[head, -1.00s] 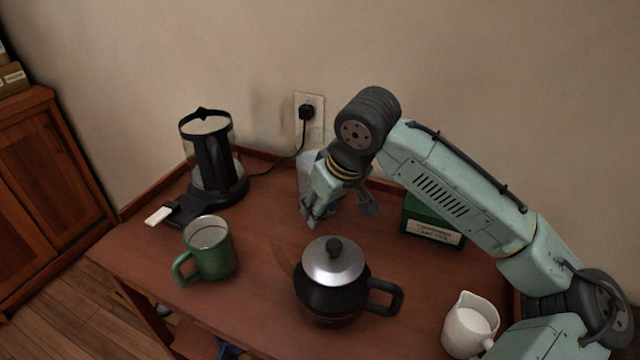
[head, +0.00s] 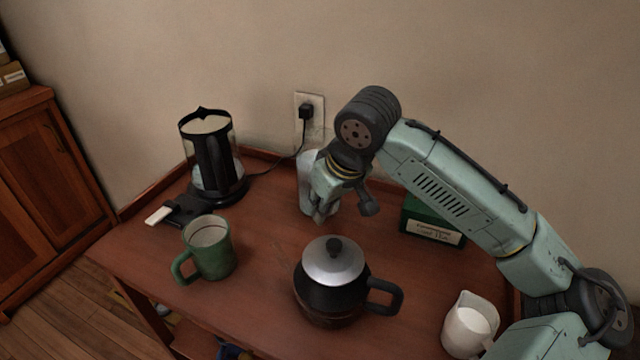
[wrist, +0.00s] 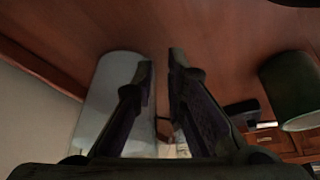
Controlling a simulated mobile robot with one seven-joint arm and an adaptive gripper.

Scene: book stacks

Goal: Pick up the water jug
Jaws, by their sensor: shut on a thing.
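The water jug, a pale, translucent cylinder (head: 307,190), stands upright near the back of the wooden table, partly hidden behind my gripper in the head view. My gripper (head: 342,214) points down at it from the right and is shut on it. In the wrist view the jug (wrist: 105,90) fills the left side, and the left finger overlaps it. The fingertips (wrist: 161,65) are close together with a narrow gap. The exact grip point on the jug is hard to make out.
A black teapot with a silver lid (head: 334,285) stands in front of my gripper. A green mug (head: 210,250) and a glass-and-black kettle (head: 212,165) are left. A green box (head: 432,221) and white pitcher (head: 470,327) are right. A wall stands behind.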

